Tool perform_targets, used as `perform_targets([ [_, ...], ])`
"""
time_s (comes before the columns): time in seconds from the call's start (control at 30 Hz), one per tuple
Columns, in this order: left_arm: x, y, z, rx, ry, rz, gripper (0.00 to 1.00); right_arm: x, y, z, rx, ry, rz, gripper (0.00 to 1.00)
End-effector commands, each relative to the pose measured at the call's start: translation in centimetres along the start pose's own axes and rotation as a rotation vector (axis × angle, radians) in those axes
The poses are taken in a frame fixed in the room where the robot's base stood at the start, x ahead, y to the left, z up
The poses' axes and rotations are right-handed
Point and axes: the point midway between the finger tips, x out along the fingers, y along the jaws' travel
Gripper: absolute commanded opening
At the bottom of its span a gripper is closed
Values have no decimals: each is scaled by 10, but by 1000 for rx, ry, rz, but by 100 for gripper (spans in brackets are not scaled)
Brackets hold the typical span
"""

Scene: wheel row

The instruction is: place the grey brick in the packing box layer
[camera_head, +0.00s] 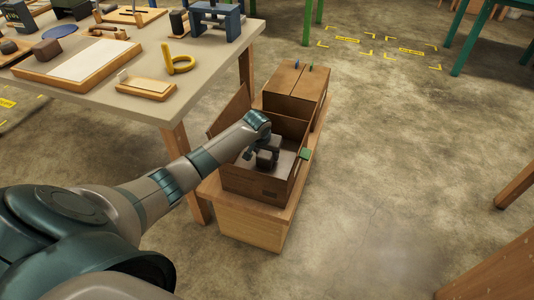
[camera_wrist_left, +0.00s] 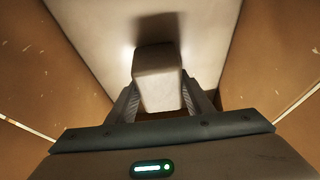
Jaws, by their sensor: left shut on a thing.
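My left gripper (camera_head: 262,155) reaches down inside the open cardboard packing box (camera_head: 252,188). In the left wrist view, its two fingers (camera_wrist_left: 158,102) are shut on the grey brick (camera_wrist_left: 158,68), with one finger on each side. The brick is a pale block that sticks out past the fingertips. Behind it is the light layer (camera_wrist_left: 92,20) on the box floor, with a dark shadow beside the brick. I cannot tell whether the brick touches the layer. The layer also shows in the head view (camera_head: 284,164). My right gripper is not in view.
The box stands on a low wooden bench (camera_head: 250,229), its walls close around my gripper. A closed carton (camera_head: 293,84) stands behind it. A worktable (camera_head: 205,62) with trays, a yellow part (camera_head: 180,65) and a blue fixture (camera_head: 215,20) is at the left.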

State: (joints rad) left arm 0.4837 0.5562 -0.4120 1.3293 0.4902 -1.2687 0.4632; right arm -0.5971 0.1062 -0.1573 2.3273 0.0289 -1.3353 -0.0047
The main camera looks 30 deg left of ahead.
Motion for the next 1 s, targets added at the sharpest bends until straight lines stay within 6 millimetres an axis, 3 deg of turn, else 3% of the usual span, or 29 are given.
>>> perform_targets([
  [0.03,0,0,-1,-1,2,1,3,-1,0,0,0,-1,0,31],
  [0.07,2,0,1,0,-1,0,49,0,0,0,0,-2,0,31],
  [0.13,2,0,1,0,-1,0,65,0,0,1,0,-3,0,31],
  [0.57,-2,0,-1,1,1,0,65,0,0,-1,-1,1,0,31],
  [0.77,-21,0,-1,0,1,0,65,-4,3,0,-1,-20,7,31],
  [1.0,-62,0,-2,1,3,0,65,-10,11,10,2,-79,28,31],
])
